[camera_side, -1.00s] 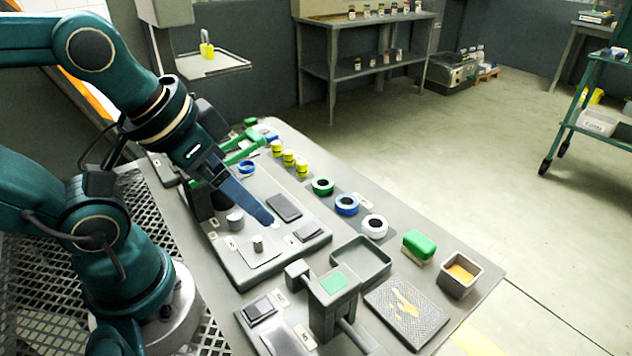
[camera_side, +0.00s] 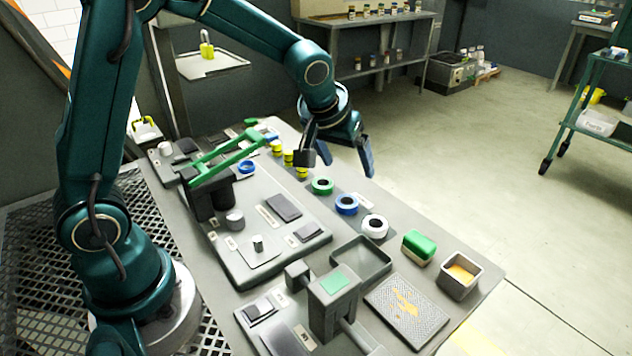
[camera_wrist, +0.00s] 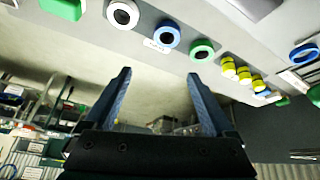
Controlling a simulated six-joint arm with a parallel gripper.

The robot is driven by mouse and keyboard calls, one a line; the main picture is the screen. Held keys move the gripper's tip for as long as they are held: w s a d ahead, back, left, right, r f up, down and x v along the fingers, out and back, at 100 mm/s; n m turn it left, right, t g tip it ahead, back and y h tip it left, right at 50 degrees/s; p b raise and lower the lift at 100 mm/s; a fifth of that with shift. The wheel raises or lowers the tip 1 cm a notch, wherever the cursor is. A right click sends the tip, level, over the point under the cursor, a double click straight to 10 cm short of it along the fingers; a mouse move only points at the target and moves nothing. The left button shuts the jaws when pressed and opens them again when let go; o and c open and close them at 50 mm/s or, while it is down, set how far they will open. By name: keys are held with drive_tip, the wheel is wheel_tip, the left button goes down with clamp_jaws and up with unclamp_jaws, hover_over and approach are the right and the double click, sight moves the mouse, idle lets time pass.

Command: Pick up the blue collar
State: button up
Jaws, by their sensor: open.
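The blue collar (camera_side: 346,204) lies flat in a row on the table, between a green collar (camera_side: 322,186) and a white collar (camera_side: 374,226). In the wrist view the blue collar (camera_wrist: 166,36) shows near the top, again between the green (camera_wrist: 202,50) and white (camera_wrist: 123,13) ones. My gripper (camera_side: 337,168) is open and empty, above and behind this row, with its blue fingers spread. In the wrist view my gripper (camera_wrist: 159,75) points past the collars toward the room. Another blue ring (camera_side: 246,167) sits on the grey fixture.
Several yellow pieces (camera_side: 289,157) stand just beyond the green collar. A green lever (camera_side: 228,157) rises over the fixture plate (camera_side: 270,265). A grey tray (camera_side: 361,262), a green-topped block (camera_side: 418,246) and an open box (camera_side: 460,273) are nearer.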

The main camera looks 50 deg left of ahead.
drive_tip(key=g, duration=0.2)
hover_over(345, 197)
drive_tip(key=s+d, duration=0.2)
drive_tip(key=s, duration=0.1)
wheel_tip(345, 197, down, 5)
drive_tip(key=shift+f, duration=0.2)
drive_tip(key=shift+x, duration=2.25)
drive_tip(key=shift+t, duration=0.3)
clamp_jaws()
